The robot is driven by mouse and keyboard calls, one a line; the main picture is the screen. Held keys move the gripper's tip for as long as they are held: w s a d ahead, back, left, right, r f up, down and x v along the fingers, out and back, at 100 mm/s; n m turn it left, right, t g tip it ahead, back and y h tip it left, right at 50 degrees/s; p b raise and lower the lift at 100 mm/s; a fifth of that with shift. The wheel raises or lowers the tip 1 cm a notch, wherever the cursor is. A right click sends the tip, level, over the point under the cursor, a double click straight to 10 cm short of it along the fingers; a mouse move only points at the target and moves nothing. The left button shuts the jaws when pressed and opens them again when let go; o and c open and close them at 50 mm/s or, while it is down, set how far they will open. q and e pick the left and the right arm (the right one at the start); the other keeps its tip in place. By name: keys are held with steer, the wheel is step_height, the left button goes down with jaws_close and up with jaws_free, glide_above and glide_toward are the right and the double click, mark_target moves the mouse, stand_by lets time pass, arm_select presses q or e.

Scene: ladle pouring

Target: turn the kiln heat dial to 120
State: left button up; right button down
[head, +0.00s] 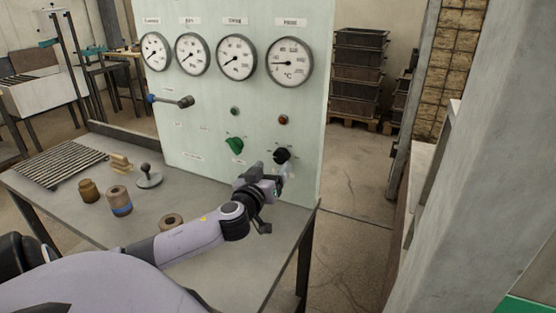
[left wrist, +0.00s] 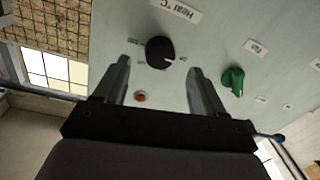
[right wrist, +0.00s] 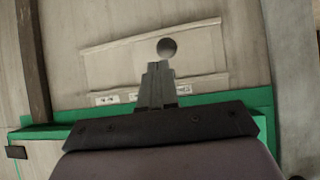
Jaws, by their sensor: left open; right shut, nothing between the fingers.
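The black heat dial (head: 282,156) is low on the right of the pale green panel (head: 215,110). In the left wrist view the dial (left wrist: 158,50) sits under an upside-down "Heat °C" label (left wrist: 180,10). Its white mark points to the right in that view; the scale numbers are too small to read. My left gripper (head: 284,168) is open in front of the dial, and its fingers are on either side of it in the left wrist view, with contact not clear. My right gripper (right wrist: 156,68) is shut and empty, away from the panel.
A green knob (head: 234,145) and a red button (head: 283,119) are near the dial. Gauges line the panel top, including a °C gauge (head: 289,62).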

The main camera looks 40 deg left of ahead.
mark_target(279, 159)
arm_select(q)
steer(key=shift+x, duration=2.25)
steer(key=c, duration=1.1)
